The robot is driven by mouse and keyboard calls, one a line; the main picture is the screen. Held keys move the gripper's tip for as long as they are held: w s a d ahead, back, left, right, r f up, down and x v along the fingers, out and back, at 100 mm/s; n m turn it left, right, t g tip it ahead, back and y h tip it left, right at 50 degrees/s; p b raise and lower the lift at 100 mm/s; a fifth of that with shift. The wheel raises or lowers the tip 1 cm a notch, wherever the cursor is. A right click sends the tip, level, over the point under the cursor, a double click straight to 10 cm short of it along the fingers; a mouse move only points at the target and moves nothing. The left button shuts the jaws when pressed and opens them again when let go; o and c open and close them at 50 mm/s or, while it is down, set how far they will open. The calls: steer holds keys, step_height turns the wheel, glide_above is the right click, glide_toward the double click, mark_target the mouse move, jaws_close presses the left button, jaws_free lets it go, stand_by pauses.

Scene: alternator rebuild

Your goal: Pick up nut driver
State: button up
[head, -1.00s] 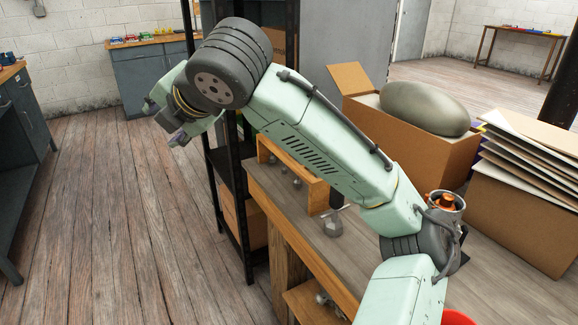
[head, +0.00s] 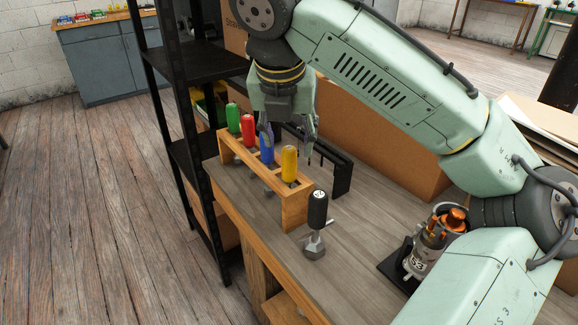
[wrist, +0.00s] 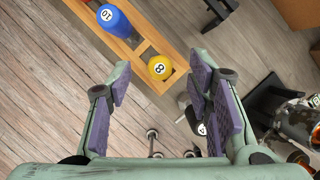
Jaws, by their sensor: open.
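A wooden rack (head: 296,207) on the bench holds upright drivers with green (head: 233,118), red (head: 248,130), blue (head: 267,149) and yellow (head: 289,163) handles. In the wrist view the blue handle (wrist: 115,20) reads 10 and the yellow handle (wrist: 160,67) reads 8. A black-handled driver (head: 317,210) stands apart, in front of the rack, above a metal hex piece (head: 313,247). In the wrist view its black handle (wrist: 191,121) is partly hidden by the right finger. My gripper (head: 288,142) is open and empty above the rack's yellow end; its fingers also show in the wrist view (wrist: 160,80).
An alternator-like assembly (head: 436,240) stands on a dark base at the right of the bench. A black bracket-shaped stand (head: 341,176) is behind the rack. A black shelf unit (head: 188,130) stands at the left.

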mark_target(290, 160)
steer(key=x, duration=0.7)
steer(key=shift+s+f+p, duration=0.1)
steer(key=shift+f+p, duration=0.05)
steer(key=shift+p, duration=0.15)
steer(key=shift+c, duration=0.2)
jaws_close()
